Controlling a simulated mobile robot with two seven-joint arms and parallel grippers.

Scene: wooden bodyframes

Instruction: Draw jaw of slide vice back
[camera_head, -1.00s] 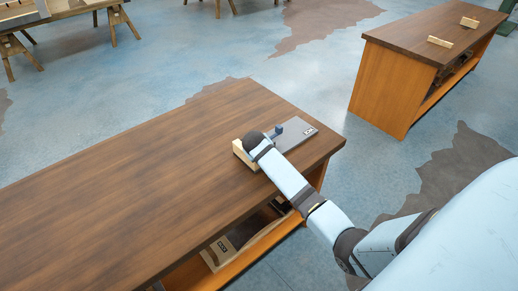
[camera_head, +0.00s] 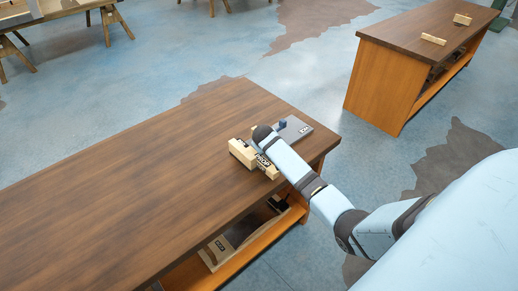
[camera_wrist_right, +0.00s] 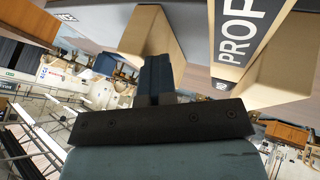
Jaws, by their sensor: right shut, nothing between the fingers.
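The slide vice lies near the right end of the long dark bench. Its grey base plate (camera_head: 297,130) and a pale wooden block (camera_head: 241,154) show in the head view. Another wooden block (camera_wrist_right: 150,38) stands behind my fingers there. My right gripper (camera_wrist_right: 157,70) is shut and empty, its fingers beside these wooden parts; contact cannot be told. In the head view my right arm hides it and part of the vice. My left gripper is not in view.
The bench top (camera_head: 130,170) left of the vice is clear. A lower shelf holds a labelled box (camera_head: 218,250). A second bench (camera_head: 410,75) with two small wooden pieces stands across the floor at the upper right.

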